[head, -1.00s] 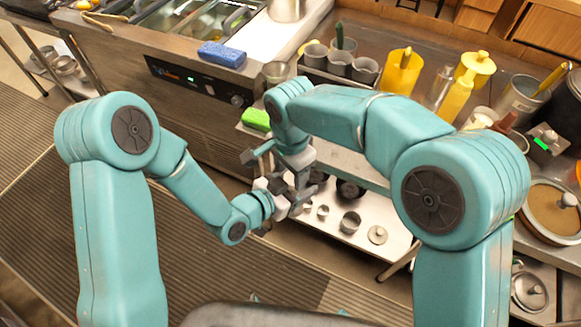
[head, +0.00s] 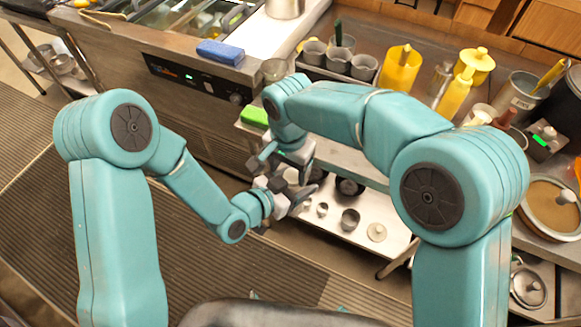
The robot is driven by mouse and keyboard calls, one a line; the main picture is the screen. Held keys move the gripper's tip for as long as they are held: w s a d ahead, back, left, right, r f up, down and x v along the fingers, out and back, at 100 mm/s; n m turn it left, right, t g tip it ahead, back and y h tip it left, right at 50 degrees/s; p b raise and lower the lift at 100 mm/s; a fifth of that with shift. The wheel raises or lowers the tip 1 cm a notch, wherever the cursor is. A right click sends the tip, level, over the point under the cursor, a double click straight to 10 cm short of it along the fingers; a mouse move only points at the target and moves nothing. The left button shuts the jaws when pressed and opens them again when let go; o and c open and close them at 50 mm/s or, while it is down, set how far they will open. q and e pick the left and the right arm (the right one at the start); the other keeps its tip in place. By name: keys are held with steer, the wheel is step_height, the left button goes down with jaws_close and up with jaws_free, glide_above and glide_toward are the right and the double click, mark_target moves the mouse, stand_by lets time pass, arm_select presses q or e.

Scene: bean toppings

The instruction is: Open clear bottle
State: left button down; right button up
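A small clear bottle (head: 440,78) stands on the back counter, between a yellow container and a yellow squeeze bottle; I cannot tell whether it is the one in the task. My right gripper (head: 268,165) hangs from the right arm in the middle of the view, over the gap in front of the counter. My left gripper (head: 288,198) is just below it, and the two overlap in the picture. I cannot tell whether they touch. Their fingertips are small and dark, and no held object can be made out. The clear bottle is well away from both grippers.
On the counter stand a yellow container (head: 399,70), a yellow squeeze bottle (head: 455,93) and several grey cups (head: 339,60). A green sponge (head: 254,115) lies near my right forearm. A blue sponge (head: 220,52) is on the appliance. Metal cups (head: 350,220) stand on the lower shelf.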

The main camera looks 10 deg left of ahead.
steer(key=shift+r, duration=0.1)
step_height(320, 180, up, 4)
steer(key=shift+d+r, duration=0.1)
steer(key=shift+r, duration=0.2)
steer(key=shift+c, duration=1.4)
steer(key=shift+s+d+r+n, duration=0.1)
steer(key=shift+d+r+n, duration=0.1)
steer(key=shift+r, duration=0.45)
steer(key=shift+d+r+n, duration=0.1)
steer(key=shift+r+n, duration=0.1)
steer(key=shift+r, duration=0.4)
steer(key=shift+s, duration=0.1)
step_height(320, 180, down, 8)
steer(key=shift+r, duration=0.1)
